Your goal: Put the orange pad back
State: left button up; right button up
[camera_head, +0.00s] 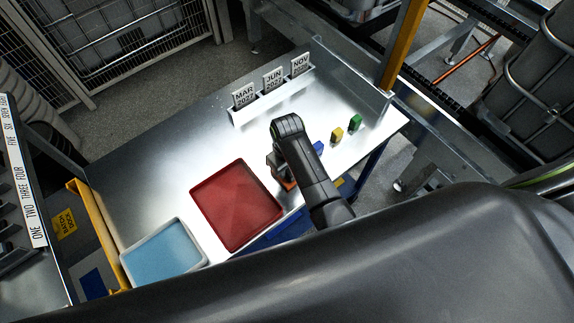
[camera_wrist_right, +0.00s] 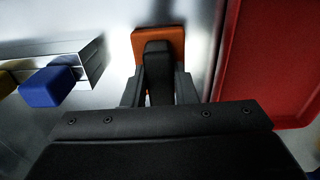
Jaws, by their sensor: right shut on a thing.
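The orange pad (camera_wrist_right: 174,35) shows at the top centre of the right wrist view, with a dark handle-like part in front of it. The fingers of my right gripper (camera_wrist_right: 158,85) lie on both sides of that dark part and are shut on it. In the head view the orange pad (camera_head: 290,184) is partly hidden under my right gripper (camera_head: 278,166), just right of the red tray. I cannot tell whether the pad touches the table. A blue pad (camera_head: 318,147), a yellow pad (camera_head: 337,134) and a green pad (camera_head: 355,122) stand in a row to the right. My left gripper is not in view.
A red tray (camera_head: 237,205) lies left of the gripper, and a blue tray (camera_head: 163,256) lies beyond it at the front left. A holder with date cards (camera_head: 272,80) stands at the back of the metal table (camera_head: 150,165). The table's middle and back left are clear.

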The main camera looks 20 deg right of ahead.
jog(key=shift+f, duration=0.1)
dwell(0.4)
jog(key=o, duration=2.2)
jog(key=shift+r, duration=4.45)
